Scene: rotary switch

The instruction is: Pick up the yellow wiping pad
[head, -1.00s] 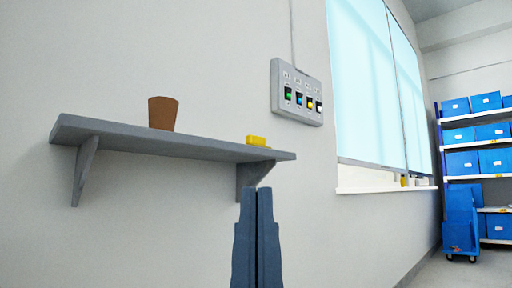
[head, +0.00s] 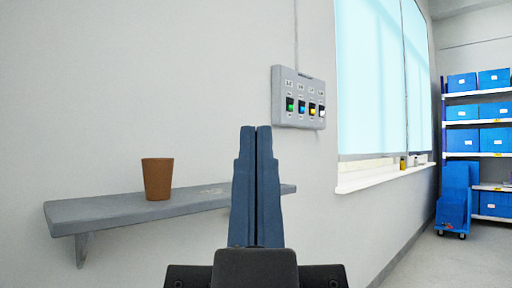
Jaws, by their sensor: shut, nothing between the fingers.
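The yellow wiping pad does not show in the head view now; my gripper covers the right part of the grey shelf (head: 120,210), where the pad may be hidden. My gripper (head: 256,130) stands upright in the middle of the picture, in front of the shelf's right end. Its two blue-grey fingers are shut together with nothing between them. I cannot tell how far the fingertips are from the shelf.
A brown cup (head: 157,179) stands on the shelf's left half. A grey switch panel (head: 298,98) is on the wall above right. A window (head: 370,80) with a sill is further right. Racks with blue boxes (head: 478,138) and a blue cart (head: 453,210) stand at the far right.

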